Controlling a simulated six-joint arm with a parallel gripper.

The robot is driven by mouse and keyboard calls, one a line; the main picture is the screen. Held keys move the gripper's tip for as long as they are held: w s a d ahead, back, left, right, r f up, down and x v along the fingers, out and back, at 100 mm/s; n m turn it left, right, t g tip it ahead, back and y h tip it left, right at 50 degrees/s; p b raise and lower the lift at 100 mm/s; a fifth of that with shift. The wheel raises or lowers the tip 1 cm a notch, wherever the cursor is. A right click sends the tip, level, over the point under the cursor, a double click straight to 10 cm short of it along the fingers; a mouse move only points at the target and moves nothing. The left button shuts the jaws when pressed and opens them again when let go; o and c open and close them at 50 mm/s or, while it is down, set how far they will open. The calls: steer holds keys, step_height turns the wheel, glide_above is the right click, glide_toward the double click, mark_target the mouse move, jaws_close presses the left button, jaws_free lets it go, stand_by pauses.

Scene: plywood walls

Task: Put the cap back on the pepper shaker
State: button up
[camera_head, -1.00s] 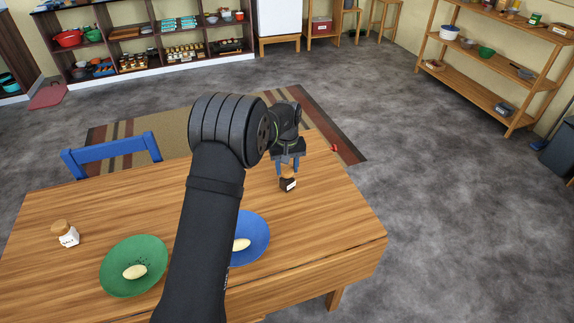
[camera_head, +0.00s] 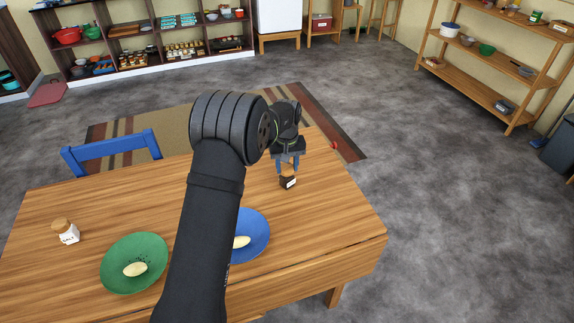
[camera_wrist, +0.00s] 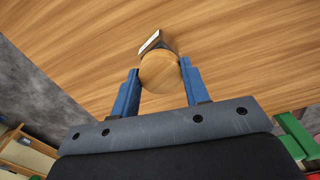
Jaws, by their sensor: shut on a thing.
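The pepper shaker (camera_head: 288,182) is a small dark jar with a white label, standing on the wooden table near its far right side. Its round wooden cap (camera_wrist: 159,73) is between my blue fingertips. My gripper (camera_head: 288,166) is shut on this cap, directly over the jar. In the wrist view, my gripper (camera_wrist: 159,82) has one finger at each side of the cap, and the jar's dark body and white label (camera_wrist: 150,41) show just beyond it. The cap hides the jar's top, so I cannot tell whether it is seated or slightly above.
A green plate (camera_head: 120,283) and a blue plate (camera_head: 259,232) each hold a pale oval item. A blue chair (camera_head: 110,149) is behind the table. The tabletop around the jar is clear.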

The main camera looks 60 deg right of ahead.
steer(key=o, duration=1)
step_height(320, 180, up, 17)
steer(key=shift+r, duration=0.15)
step_height(320, 180, down, 17)
steer(key=shift+f, duration=0.2)
steer(key=shift+r, duration=0.1)
stand_by(0.3)
